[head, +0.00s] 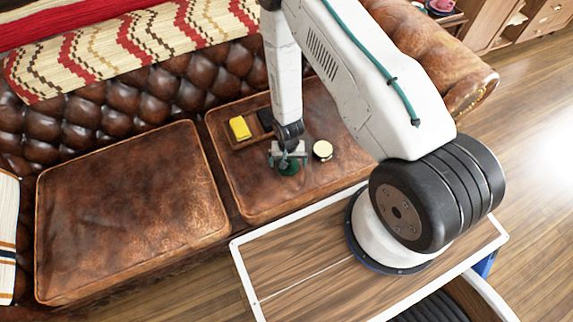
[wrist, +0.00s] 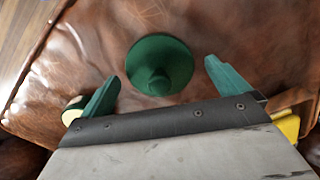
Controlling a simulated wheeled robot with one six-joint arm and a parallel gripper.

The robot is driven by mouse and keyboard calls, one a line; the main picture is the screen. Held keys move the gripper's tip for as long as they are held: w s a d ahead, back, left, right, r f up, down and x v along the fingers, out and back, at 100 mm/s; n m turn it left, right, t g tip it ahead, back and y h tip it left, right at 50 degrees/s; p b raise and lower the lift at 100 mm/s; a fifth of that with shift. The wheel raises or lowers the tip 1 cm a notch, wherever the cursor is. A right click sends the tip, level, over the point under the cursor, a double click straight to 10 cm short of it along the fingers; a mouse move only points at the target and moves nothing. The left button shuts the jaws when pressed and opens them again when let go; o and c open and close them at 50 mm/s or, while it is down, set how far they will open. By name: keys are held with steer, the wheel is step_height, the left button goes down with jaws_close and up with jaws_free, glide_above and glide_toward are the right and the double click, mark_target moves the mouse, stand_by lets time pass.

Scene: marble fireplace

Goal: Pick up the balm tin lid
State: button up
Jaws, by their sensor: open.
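The balm tin lid (wrist: 160,60) is a dark green disc with a knob. It lies on the brown leather seat cushion, and it also shows in the head view (head: 289,169), partly hidden by my gripper. My gripper (head: 288,158) is open above it. In the wrist view the two green fingers of my gripper (wrist: 162,76) are spread to the left and right of the lid, with nothing between them touching it that I can see. A round green tin with a cream top (head: 322,150) stands just right of my gripper; it shows at the left finger in the wrist view (wrist: 73,109).
A wooden tray (head: 232,142) behind my gripper holds a yellow block (head: 239,127) and a dark item (head: 265,118). The tufted sofa back (head: 150,98) rises behind. The left seat cushion (head: 130,210) is clear.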

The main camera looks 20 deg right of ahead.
steer(key=c, duration=1)
steer(key=shift+o, duration=0.2)
steer(key=shift+r, duration=0.1)
